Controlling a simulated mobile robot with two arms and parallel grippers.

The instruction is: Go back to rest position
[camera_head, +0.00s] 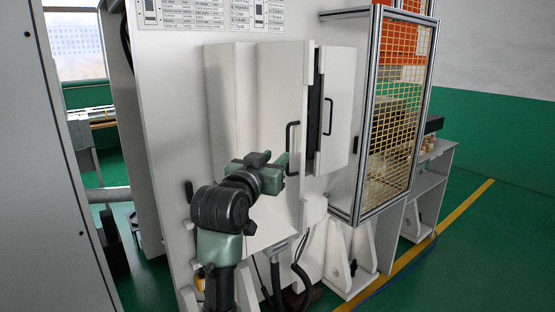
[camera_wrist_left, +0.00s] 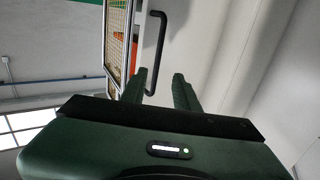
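My left arm reaches up from the bottom in the head view, with its dark green left gripper (camera_head: 283,163) beside the black handle (camera_head: 291,140) of a white cabinet door (camera_head: 275,90). In the left wrist view the two fingers (camera_wrist_left: 158,82) are apart, so the gripper is open. The black handle (camera_wrist_left: 156,45) shows beyond and partly between the fingers. I cannot tell whether they touch it. A dark gap (camera_head: 316,100) shows between this door and a second white door (camera_head: 340,85). My right gripper is not in view.
A metal-framed cage (camera_head: 395,120) with yellow mesh stands right of the cabinet. Black hoses (camera_head: 299,265) hang below. A grey panel (camera_head: 50,160) fills the left side. Green floor (camera_head: 490,250) with a yellow line is open at the right.

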